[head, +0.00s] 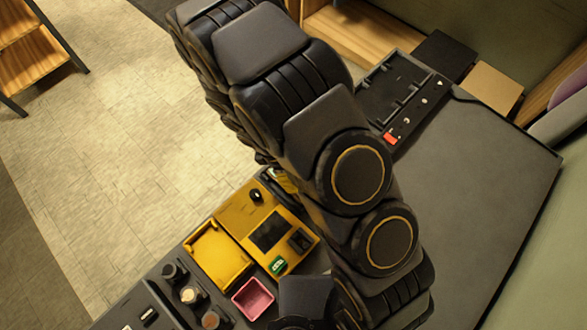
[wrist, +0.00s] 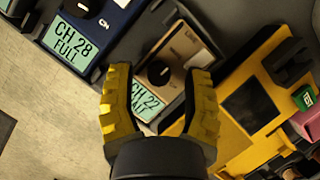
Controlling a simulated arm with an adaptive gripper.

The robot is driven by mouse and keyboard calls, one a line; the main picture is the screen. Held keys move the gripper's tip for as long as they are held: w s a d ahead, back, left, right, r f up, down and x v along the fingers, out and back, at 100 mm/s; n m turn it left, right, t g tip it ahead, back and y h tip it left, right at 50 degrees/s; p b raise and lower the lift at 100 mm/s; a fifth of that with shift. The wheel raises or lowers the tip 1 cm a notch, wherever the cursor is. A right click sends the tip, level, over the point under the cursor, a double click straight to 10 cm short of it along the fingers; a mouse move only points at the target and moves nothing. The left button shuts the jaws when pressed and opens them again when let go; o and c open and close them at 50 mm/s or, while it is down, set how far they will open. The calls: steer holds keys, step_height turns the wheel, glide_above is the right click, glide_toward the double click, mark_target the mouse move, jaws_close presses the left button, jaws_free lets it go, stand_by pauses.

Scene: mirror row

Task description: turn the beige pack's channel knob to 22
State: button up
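The beige pack (wrist: 179,52) lies below my gripper in the wrist view. Its black channel knob (wrist: 159,73) has a pale pointer mark. Its green display (wrist: 148,99) reads CH 22, with a second line partly cut off. My gripper (wrist: 160,80) is open, with one yellow finger on each side of the knob in the picture and a gap to it on both sides. I cannot tell how high the fingertips are above the pack. In the head view my arm hides the beige pack.
A dark blue pack (wrist: 108,22) with a display reading CH 28 FULL (wrist: 70,43) lies left of the beige pack. A yellow device (wrist: 232,130) with a dark screen is close on the right. A pink tray (head: 253,299) and several small cylinders stand on the bench in the head view.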

steer(key=shift+r, duration=0.15)
steer(key=v, duration=1.1)
steer(key=shift+a+r, duration=0.25)
steer(key=shift+r, duration=0.1)
steer(key=w+d+f+m+g+y, duration=0.1)
steer(key=m, duration=0.3)
steer(key=w+d+f+m+g, duration=0.1)
steer(key=m, duration=0.3)
steer(key=d+f+m+g+y, duration=0.1)
steer(key=m, duration=0.3)
steer(key=shift+w+d+f+g+y, duration=0.3)
steer(key=shift+w+d+f, duration=0.1)
steer(key=shift+s+f, duration=0.2)
steer(key=shift+f, duration=0.25)
steer(key=x, duration=0.7)
